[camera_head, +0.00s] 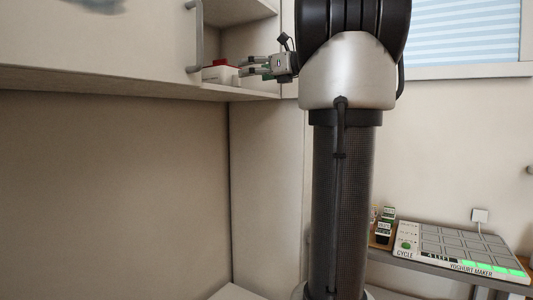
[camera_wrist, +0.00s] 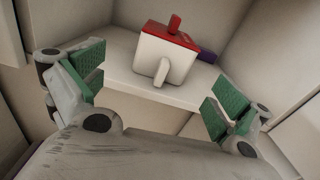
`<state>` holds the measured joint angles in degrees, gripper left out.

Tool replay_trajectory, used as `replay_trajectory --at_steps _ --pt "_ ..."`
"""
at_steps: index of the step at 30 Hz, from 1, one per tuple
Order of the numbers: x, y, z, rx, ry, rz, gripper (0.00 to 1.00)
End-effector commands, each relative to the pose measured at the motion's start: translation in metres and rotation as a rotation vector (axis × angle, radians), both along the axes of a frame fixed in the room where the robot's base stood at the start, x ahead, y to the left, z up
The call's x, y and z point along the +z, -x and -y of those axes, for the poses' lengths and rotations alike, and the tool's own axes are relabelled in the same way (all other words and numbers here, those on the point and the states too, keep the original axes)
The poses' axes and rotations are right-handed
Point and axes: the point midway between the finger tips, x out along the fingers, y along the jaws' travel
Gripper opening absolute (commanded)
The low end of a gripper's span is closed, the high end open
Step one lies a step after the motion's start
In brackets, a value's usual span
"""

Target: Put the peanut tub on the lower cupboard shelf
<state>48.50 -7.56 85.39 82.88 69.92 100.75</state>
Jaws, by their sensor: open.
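A white tub with a red lid (camera_wrist: 165,58), its label not readable, stands on the lower cupboard shelf (camera_wrist: 125,80); I take it to be the peanut tub. It has a white handle facing me and a red knob on top. In the head view the tub (camera_head: 218,72) shows small on the shelf's right part (camera_head: 225,93). My gripper (camera_wrist: 155,88) is open and empty, its green-padded fingers spread wide, with the tub beyond them and apart from them. In the head view my gripper (camera_head: 254,66) points left, just right of the tub.
A purple item (camera_wrist: 207,56) lies behind the tub on its right. The cupboard's side walls stand close on both sides. A cupboard door with a grey handle (camera_head: 196,38) is at the left. A low bench at right holds a yoghurt maker panel (camera_head: 460,250) and small jars (camera_head: 383,228).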

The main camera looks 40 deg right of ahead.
Motion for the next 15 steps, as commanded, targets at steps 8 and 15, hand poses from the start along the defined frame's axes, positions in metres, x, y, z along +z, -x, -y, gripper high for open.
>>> replay_trajectory --at_steps 8,15 --pt "-0.187 0.078 -0.126 0.381 0.929 -0.144 1.00" --pt "-0.349 0.213 -0.144 1.201 1.970 0.108 1.00"
